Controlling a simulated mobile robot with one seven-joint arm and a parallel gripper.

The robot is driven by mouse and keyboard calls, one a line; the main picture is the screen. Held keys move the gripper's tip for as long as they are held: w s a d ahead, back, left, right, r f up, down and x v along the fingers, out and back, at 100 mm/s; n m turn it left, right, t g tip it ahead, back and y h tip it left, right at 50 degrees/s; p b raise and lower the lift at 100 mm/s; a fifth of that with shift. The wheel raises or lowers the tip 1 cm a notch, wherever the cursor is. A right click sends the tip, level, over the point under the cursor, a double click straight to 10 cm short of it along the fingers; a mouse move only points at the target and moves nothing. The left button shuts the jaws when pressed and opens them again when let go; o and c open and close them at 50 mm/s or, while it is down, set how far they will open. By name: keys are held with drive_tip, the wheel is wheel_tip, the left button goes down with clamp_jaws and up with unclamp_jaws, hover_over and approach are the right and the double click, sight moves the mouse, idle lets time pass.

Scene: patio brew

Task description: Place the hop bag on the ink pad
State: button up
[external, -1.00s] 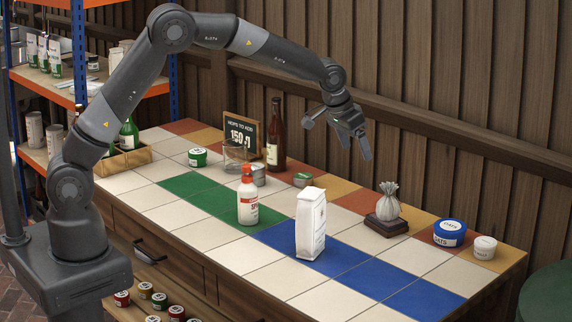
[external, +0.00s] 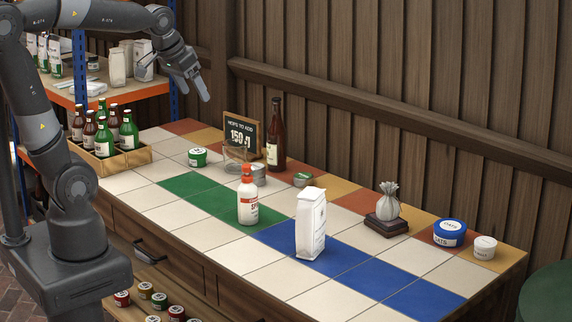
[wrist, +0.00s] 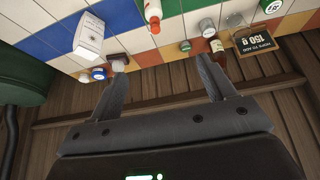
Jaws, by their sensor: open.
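The hop bag (external: 388,203), a small pale grey sack tied at the neck, stands upright on a dark brown block that looks like the ink pad (external: 386,227), at the right back of the tiled counter. In the wrist view the block (wrist: 118,60) shows small beyond one finger, with the bag hard to make out. My gripper (external: 200,91) is open and empty, high above the back left of the counter and well apart from the bag. Its two fingers are spread in the wrist view (wrist: 158,78).
A white paper bag (external: 311,224) and a red-capped bottle (external: 248,197) stand mid-counter. A brown bottle (external: 276,140) and chalk sign (external: 242,130) stand at the back. A blue tub (external: 450,234) and white jar (external: 485,247) are right of the block. Bare tiles lie in front.

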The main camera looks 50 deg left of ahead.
drive_tip(key=s+a+f, duration=0.3)
drive_tip(key=s, duration=0.7)
drive_tip(key=shift+s+f+n, duration=0.2)
drive_tip(key=shift+s+n, duration=0.1)
